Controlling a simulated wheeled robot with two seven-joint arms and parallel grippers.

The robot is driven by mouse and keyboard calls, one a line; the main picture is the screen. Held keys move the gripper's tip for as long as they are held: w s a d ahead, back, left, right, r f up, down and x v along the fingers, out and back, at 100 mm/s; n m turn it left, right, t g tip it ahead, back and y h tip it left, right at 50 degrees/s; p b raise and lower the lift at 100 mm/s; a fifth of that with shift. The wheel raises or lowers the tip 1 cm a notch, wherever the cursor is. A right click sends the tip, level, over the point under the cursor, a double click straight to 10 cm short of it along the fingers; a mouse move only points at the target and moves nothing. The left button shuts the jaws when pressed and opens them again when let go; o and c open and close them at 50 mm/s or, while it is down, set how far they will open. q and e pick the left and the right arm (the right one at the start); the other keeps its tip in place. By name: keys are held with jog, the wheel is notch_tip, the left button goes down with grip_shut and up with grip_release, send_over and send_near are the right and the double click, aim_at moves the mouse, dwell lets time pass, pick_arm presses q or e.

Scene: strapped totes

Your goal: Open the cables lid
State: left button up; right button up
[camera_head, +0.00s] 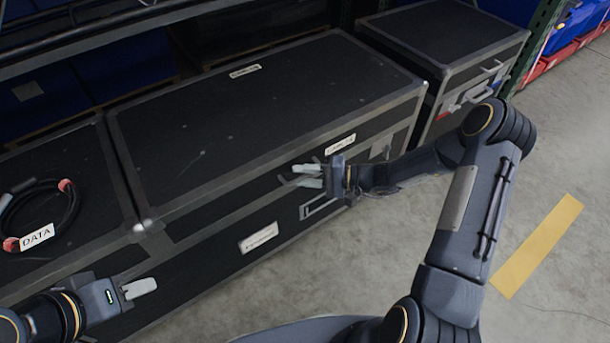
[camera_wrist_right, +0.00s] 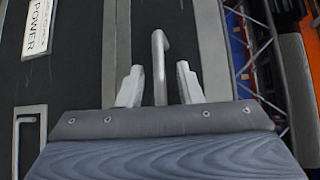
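A large black case with a grey-edged lid (camera_head: 250,110) stands in the middle of the head view, and the lid is shut. Small white labels (camera_head: 340,143) sit on it, too small to read surely. My right gripper (camera_head: 308,176) is at the case's front, just below the lid edge. In the right wrist view its two pale fingers (camera_wrist_right: 160,85) are open on either side of a grey bar handle (camera_wrist_right: 159,50), with gaps on both sides. My left gripper (camera_head: 140,289) is low at the left, before the case front; its finger opening does not show clearly.
A second case (camera_head: 60,185) at the left carries a cable loop with a DATA tag (camera_head: 37,237). Another case (camera_head: 450,40) stands at the back right. A POWER label (camera_wrist_right: 37,25) shows in the wrist view. Floor (camera_head: 400,240) is clear in front, with a yellow stripe (camera_head: 538,246).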

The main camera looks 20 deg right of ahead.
grip_shut()
